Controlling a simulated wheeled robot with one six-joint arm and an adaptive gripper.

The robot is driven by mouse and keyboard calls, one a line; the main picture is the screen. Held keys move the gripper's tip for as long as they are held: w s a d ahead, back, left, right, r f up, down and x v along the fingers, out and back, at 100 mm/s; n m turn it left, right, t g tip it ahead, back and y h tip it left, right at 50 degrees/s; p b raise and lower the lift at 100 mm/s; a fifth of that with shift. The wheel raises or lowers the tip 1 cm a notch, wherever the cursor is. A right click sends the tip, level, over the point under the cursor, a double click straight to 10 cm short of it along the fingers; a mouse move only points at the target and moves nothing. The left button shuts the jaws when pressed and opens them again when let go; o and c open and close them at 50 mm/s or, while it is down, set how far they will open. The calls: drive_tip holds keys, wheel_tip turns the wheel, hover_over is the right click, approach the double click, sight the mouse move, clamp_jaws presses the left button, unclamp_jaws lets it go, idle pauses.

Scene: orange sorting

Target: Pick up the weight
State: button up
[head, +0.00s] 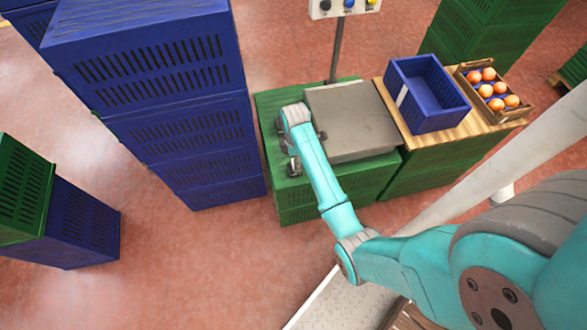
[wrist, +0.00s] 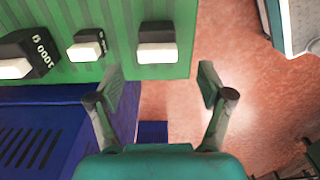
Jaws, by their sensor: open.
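Three dark weights with pale faces stand on a green crate top in the wrist view. The left one (wrist: 30,55) is largest and marked 1000 g. A small one (wrist: 87,46) stands in the middle, and another (wrist: 157,40) stands at the right. My gripper (wrist: 157,84) is open and empty. Its fingers are spread below the right-hand weight in the picture, apart from it, with the floor showing between them. In the head view my arm reaches the green crate (head: 290,206) beside the grey scale plate (head: 345,110). Small dark shapes there are hard to tell apart.
Tall blue crates (head: 165,80) stand close to the left of my wrist. A blue bin (head: 428,92) and a tray of oranges (head: 490,88) stand on a wooden top at the right. A scale post (head: 336,50) rises behind the plate. Open floor lies in front.

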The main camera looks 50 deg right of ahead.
drive_tip(key=shift+w+d+f, duration=0.1)
drive_tip(key=shift+f, duration=3.8)
drive_tip(key=shift+c, duration=0.2)
clamp_jaws()
